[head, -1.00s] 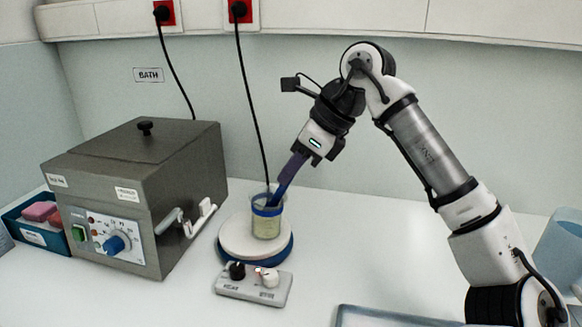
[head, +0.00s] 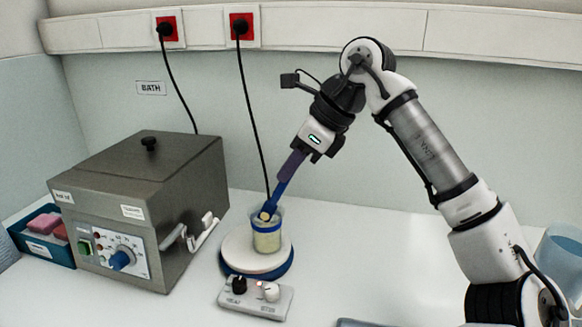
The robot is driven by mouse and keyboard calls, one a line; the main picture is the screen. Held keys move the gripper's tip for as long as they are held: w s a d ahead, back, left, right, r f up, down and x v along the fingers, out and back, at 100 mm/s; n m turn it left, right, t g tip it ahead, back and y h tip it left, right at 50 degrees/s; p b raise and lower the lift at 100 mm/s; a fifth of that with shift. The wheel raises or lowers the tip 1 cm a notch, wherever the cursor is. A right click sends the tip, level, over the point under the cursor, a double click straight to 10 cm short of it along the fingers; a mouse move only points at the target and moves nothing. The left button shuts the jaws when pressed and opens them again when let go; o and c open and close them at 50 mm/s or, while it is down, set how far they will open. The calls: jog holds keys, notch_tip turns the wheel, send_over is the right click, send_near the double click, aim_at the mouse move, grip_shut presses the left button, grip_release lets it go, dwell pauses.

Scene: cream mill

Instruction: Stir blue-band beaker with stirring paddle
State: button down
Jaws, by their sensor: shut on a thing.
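My gripper (head: 303,148) is shut on the stirring paddle, above and slightly right of the beaker. The paddle (head: 280,186) has a purple upper part and a blue shaft, and slants down to the left. Its lower end, with a pale yellowish patch, shows at the mouth of the blue-band beaker (head: 267,240). Whether the tip is just inside or just above the rim I cannot tell. The beaker is clear, holds pale yellow content and stands upright on a round white plate with a blue base (head: 240,256).
A grey metal bath (head: 140,205) with a lid stands left, a blue bin (head: 45,250) with pink and red items beside it. A control box (head: 255,298) with two knobs sits in front of the plate. A cable hangs behind the beaker.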

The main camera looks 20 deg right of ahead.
jog(key=shift+r+p, duration=2.05)
jog(key=shift+r, duration=0.85)
